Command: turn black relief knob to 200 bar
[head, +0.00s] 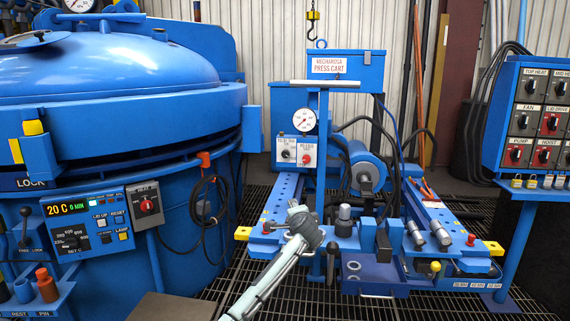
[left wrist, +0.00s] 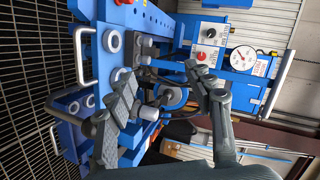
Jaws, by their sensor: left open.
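The black relief knob (head: 287,155) sits on the left of a small white panel (head: 296,144) on the press cart, beside a red knob (head: 306,158). A round white gauge (head: 304,120) is mounted just above. In the left wrist view, turned sideways, the black knob (left wrist: 211,33), the red knob (left wrist: 201,56) and the gauge (left wrist: 242,58) lie beyond the fingers. My left gripper (head: 298,214) is below the panel, apart from the knobs. Its fingers (left wrist: 158,76) are spread with nothing between them. The knob's scale is too small to read. My right gripper is not in view.
The blue press cart (head: 347,65) has a cylinder, hoses and loose fittings on its deck. A large blue furnace (head: 110,95) stands left with a hanging black cable (head: 207,205). A switch panel (head: 541,115) stands right. Clear space lies before the knob panel.

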